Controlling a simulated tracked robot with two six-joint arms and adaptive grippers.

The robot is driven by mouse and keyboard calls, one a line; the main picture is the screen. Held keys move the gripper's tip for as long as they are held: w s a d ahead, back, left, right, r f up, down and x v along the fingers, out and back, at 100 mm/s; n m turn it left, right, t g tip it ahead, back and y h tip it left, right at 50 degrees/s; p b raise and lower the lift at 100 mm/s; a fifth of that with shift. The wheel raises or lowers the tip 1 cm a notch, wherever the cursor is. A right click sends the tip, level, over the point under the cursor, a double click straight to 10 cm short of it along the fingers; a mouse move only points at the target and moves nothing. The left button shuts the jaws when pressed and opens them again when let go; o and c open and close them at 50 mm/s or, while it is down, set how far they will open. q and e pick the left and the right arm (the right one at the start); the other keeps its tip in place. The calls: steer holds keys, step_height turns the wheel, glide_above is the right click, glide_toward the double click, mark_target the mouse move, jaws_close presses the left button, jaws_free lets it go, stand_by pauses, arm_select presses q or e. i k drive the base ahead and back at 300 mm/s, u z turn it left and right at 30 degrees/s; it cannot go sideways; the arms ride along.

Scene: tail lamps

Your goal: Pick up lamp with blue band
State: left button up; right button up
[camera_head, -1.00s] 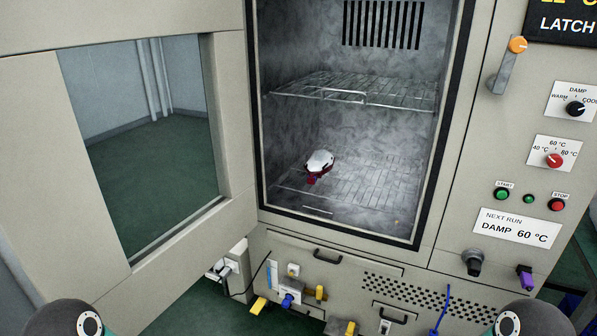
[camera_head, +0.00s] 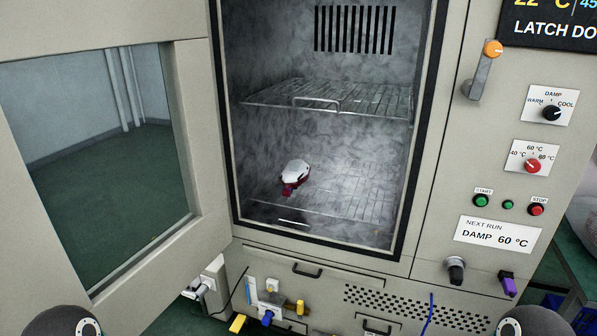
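One lamp (camera_head: 295,174), white on top with dark red parts, lies on the lower wire rack inside the open chamber, left of the rack's middle. No blue band can be made out on it. No other lamp shows in the chamber. Neither of my grippers is in view; only rounded dark arm parts of mine show at the bottom left and bottom right edges.
The chamber door (camera_head: 195,120) stands swung open to the left. An empty upper wire rack (camera_head: 370,98) spans the chamber above the lamp. A latch handle (camera_head: 482,75), knobs and buttons are on the right panel. Blue and yellow plugs (camera_head: 267,317) stick out below.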

mark_target(296, 172)
steer(key=z, duration=0.05)
steer(key=i, duration=0.6)
steer(key=u, duration=0.1)
steer(key=k, duration=1.05)
steer(key=z, duration=0.7)
steer(key=i, duration=1.6)
steer(key=u, duration=0.75)
